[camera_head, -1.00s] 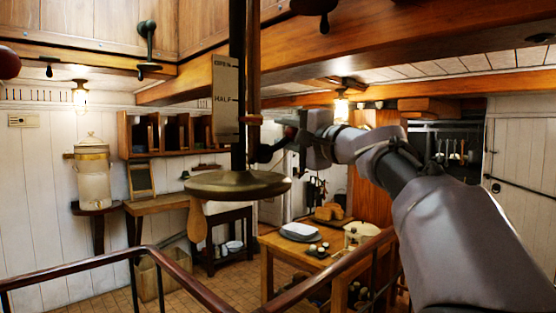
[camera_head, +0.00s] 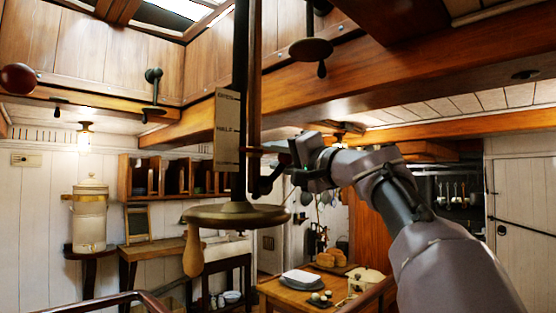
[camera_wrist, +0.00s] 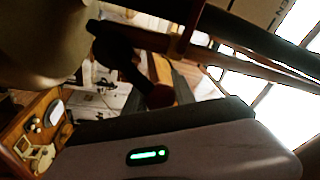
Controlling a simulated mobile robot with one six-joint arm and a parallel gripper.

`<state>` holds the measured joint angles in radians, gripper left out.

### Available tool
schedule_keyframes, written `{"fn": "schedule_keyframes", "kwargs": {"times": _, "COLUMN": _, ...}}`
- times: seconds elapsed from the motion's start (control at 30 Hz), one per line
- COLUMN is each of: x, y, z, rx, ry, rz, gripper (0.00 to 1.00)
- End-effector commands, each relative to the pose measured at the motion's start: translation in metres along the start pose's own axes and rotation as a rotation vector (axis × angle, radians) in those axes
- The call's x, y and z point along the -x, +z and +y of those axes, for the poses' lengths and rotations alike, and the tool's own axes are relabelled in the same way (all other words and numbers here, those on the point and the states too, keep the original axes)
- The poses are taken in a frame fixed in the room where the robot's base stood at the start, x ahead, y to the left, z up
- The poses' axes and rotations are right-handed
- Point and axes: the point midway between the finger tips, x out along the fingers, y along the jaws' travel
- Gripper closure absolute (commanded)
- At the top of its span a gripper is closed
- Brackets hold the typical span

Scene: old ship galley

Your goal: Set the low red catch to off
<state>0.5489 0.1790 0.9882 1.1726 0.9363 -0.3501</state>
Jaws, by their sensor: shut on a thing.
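A dark upright post with a thin brown rod (camera_head: 253,70) hangs in the middle of the head view. My gripper (camera_head: 266,176) is at the post, just above the disc's right side. It is shut on a small part there that looks like the low red catch; it is mostly hidden, and its setting cannot be read.
A brass-and-wood handle (camera_head: 311,50) hangs from the beam (camera_head: 400,85) above my arm. A wooden grip (camera_head: 193,252) hangs below the disc. A table (camera_head: 272,290) with bread and dishes stands beyond. A handrail (camera_head: 145,299) crosses the lower left.

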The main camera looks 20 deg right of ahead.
Motion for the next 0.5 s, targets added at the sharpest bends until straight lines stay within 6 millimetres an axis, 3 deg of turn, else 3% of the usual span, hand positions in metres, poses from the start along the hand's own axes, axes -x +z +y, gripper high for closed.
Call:
{"fn": "schedule_keyframes", "kwargs": {"times": 0.23, "x": 0.0, "y": 0.0002, "z": -0.0002, "rx": -0.001, "ry": 0.0, "rz": -0.001, "gripper": 1.0}}
{"fn": "schedule_keyframes", "kwargs": {"times": 0.27, "x": 0.0, "y": 0.0002, "z": -0.0002, "rx": -0.001, "ry": 0.0, "rz": -0.001, "gripper": 0.62}}
{"fn": "schedule_keyframes", "kwargs": {"times": 0.3, "x": 0.0, "y": 0.0002, "z": -0.0002, "rx": -0.001, "ry": -0.001, "rz": -0.001, "gripper": 0.54}}
{"fn": "schedule_keyframes", "kwargs": {"times": 0.37, "x": 0.0, "y": 0.0002, "z": -0.0003, "rx": -0.002, "ry": 0.0, "rz": 0.0, "gripper": 0.46}}
{"fn": "schedule_keyframes", "kwargs": {"times": 0.5, "x": 0.0, "y": 0.0001, "z": -0.0002, "rx": -0.002, "ry": 0.0, "rz": 0.0, "gripper": 0.46}}
